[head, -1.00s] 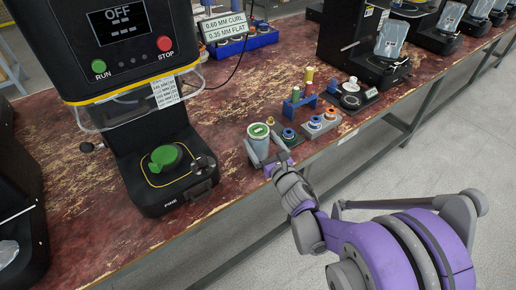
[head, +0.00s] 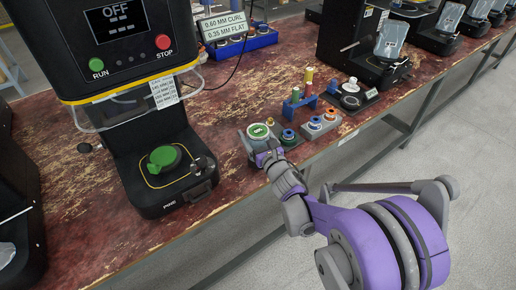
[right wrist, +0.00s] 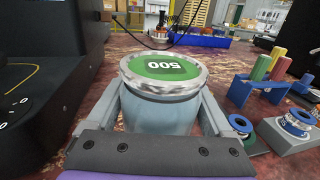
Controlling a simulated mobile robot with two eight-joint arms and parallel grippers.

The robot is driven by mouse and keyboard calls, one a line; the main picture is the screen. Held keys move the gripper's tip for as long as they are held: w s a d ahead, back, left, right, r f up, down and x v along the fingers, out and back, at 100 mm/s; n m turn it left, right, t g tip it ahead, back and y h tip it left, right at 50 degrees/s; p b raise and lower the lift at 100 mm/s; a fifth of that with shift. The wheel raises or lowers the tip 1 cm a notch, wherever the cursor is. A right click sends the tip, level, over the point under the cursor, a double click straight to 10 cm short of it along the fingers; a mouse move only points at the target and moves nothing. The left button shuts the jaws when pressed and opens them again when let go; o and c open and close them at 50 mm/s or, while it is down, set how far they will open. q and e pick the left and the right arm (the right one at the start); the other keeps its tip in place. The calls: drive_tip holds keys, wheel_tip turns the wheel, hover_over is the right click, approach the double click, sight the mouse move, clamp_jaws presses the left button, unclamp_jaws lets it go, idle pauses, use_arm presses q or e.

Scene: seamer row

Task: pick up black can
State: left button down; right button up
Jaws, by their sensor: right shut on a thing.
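A can with a green top marked "500", a silver rim and a grey-blue body (head: 258,131) stands near the table's front edge, right of the large machine. No plainly black can shows. The same can (right wrist: 166,108) fills the middle of the right wrist view. My right gripper (head: 264,145) is shut on this can, with one finger on each side of its body in the right wrist view. The can's base is hidden, so I cannot tell whether it touches the table. My left gripper is not in view.
Right of the can are a grey block with coloured rings (head: 318,126) and a blue rack with coloured pegs (head: 298,103). A blue tray (head: 245,40) lies behind.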

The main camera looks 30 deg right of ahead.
clamp_jaws()
drive_tip(key=shift+r, duration=0.1)
